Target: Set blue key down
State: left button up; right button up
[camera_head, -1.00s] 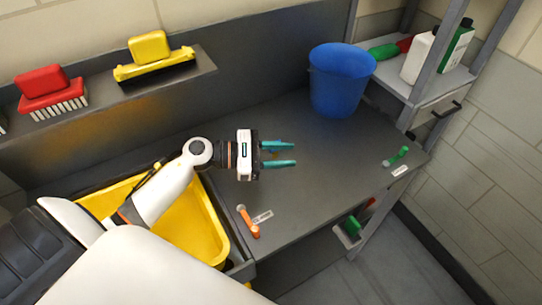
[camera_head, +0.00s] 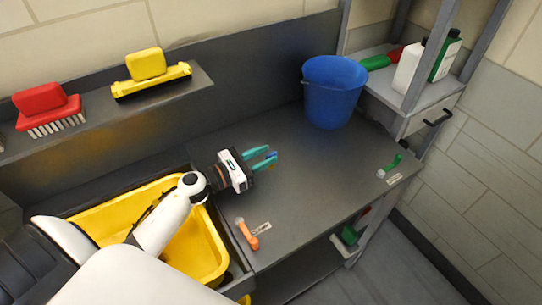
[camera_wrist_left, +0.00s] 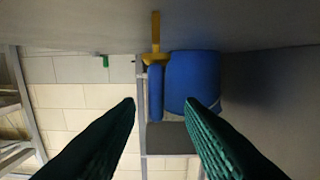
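My left gripper (camera_head: 266,158) is over the dark worktop (camera_head: 300,190), its teal fingers apart. In the left wrist view a blue bar with a yellow disc and stem, seemingly the blue key (camera_wrist_left: 155,92), appears between the fingertips (camera_wrist_left: 160,103), with a gap on each side. In the head view the fingers mostly hide it; a small blue and yellow patch shows there. I cannot tell whether it touches the worktop. An orange key (camera_head: 247,235) and a green key (camera_head: 390,166) lie beside white labels. My right gripper is not in view.
A blue bucket (camera_head: 333,92) stands at the back of the worktop. My left arm passes over a yellow tray (camera_head: 207,255). Red and yellow brushes (camera_head: 148,64) rest on the back ledge. Bottles (camera_head: 410,66) stand on the right shelf. The worktop's middle is clear.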

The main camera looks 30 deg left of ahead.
pick_arm(q)
jog(key=p+x, duration=0.1)
jog(key=x, duration=0.3)
jog(key=shift+w+d+f, duration=0.1)
jog(key=shift+d, duration=0.15)
grip_shut()
